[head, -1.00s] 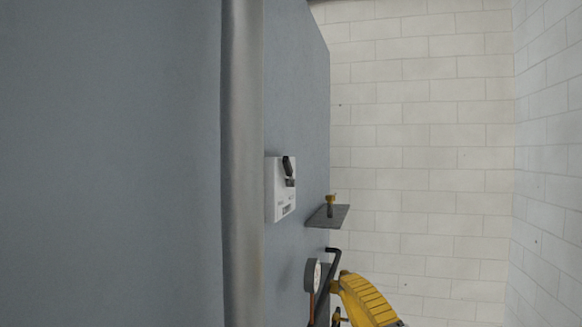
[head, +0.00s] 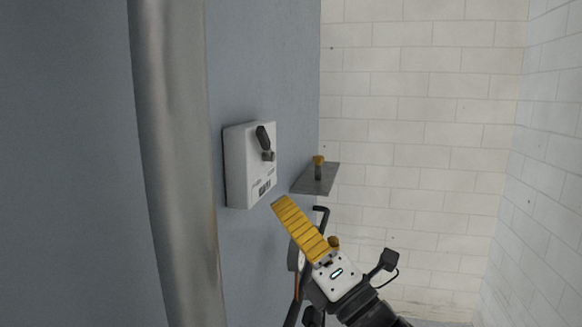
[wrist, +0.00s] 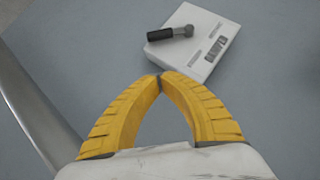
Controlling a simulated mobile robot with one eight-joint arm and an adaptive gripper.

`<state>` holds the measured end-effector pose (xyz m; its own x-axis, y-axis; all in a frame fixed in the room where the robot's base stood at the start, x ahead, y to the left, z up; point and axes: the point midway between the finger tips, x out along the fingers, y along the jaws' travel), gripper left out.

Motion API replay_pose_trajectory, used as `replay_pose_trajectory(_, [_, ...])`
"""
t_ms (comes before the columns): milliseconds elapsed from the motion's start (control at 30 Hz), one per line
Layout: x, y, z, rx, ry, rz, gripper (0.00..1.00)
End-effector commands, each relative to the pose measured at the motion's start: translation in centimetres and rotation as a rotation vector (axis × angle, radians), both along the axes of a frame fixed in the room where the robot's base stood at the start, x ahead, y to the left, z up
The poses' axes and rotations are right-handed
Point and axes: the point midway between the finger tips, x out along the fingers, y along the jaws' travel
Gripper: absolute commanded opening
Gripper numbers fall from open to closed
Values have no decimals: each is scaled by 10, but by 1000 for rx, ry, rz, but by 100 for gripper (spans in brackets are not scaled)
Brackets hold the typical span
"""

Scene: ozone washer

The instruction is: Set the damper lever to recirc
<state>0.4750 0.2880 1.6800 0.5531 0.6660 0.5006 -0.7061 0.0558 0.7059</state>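The damper lever (head: 264,142) is a short dark handle on a white box (head: 238,165) fixed to the blue-grey wall panel. In the wrist view the lever (wrist: 168,34) points left on the white box (wrist: 196,62), with its pivot at the right end. Small printed labels show on the box face but are too small to read. My yellow-fingered gripper (head: 277,203) is below and right of the box in the head view. In the wrist view its fingertips (wrist: 159,78) meet, shut and empty, short of the box and apart from the lever.
A grey shelf (head: 310,183) with a brass-topped knob (head: 318,165) juts from the panel right of the box. A round gauge (head: 294,256) and a dark bent pipe (head: 321,214) are partly behind my gripper. A metal post (head: 172,160) stands left.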

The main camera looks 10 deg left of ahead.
Motion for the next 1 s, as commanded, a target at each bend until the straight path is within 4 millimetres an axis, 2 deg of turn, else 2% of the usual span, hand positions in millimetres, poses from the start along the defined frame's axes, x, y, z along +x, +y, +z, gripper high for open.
replay_pose_trajectory(167, [13, 17, 14, 1, 1, 3, 0])
replay_pose_trajectory(500, [53, 65, 50, 0, 1, 2, 0])
replay_pose_trajectory(700, [74, 63, 70, 1, 0, -1, 0])
replay_pose_trajectory(1000, [82, 62, 77, 1, 1, 1, 0])
